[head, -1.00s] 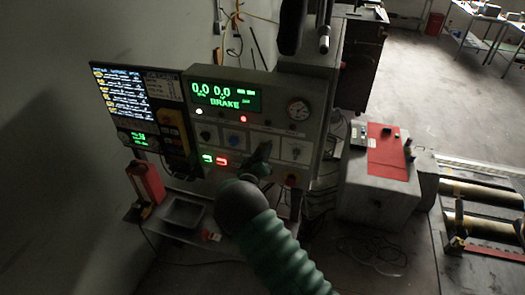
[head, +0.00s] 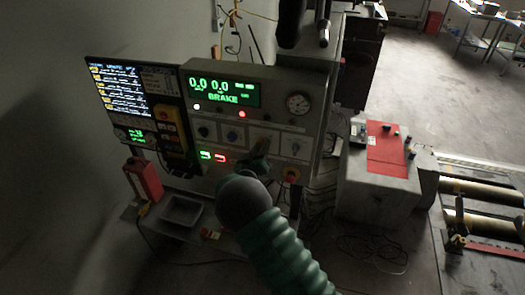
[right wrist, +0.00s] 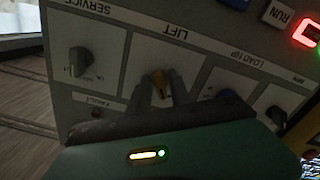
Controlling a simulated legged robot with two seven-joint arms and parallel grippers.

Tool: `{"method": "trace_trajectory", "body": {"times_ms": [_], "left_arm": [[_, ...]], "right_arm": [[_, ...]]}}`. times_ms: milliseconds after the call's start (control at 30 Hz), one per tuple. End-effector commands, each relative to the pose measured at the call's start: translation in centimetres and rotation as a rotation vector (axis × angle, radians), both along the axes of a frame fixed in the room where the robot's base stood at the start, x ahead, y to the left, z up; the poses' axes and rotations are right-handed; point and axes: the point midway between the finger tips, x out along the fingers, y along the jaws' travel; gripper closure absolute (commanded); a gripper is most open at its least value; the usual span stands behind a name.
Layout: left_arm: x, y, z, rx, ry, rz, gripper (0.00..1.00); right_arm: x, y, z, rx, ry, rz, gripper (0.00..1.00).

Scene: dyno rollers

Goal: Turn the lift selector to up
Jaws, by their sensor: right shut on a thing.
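The lift selector (right wrist: 160,88) is a small knob with a yellow-orange pointer, under the upside-down label LIFT in the right wrist view. My right gripper (right wrist: 160,90) is shut on it, with a dark finger on each side of the knob. In the head view my right gripper (head: 262,148) reaches the lower part of the grey control panel (head: 270,72) and hides the selector. The pointer looks roughly in line with the fingers; its exact setting cannot be read. My left gripper is not in view.
Beside the lift selector are the dark SERVICE knob (right wrist: 80,62) and the blue LOAD GRIP knob (right wrist: 228,97). A grey tray (head: 181,211) and a red device (head: 144,178) stand lower left. A red-topped cabinet (head: 387,150) stands right.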

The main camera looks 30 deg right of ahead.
Motion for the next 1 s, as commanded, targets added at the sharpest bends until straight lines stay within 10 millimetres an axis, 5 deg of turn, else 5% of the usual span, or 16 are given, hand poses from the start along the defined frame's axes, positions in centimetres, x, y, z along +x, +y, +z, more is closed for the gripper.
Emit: {"method": "trace_trajectory", "body": {"times_ms": [1000], "left_arm": [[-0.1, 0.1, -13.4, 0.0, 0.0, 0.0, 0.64]], "right_arm": [[-0.1, 0.1, 0.0, 0.607, -0.727, 0.008, 1.0]]}}
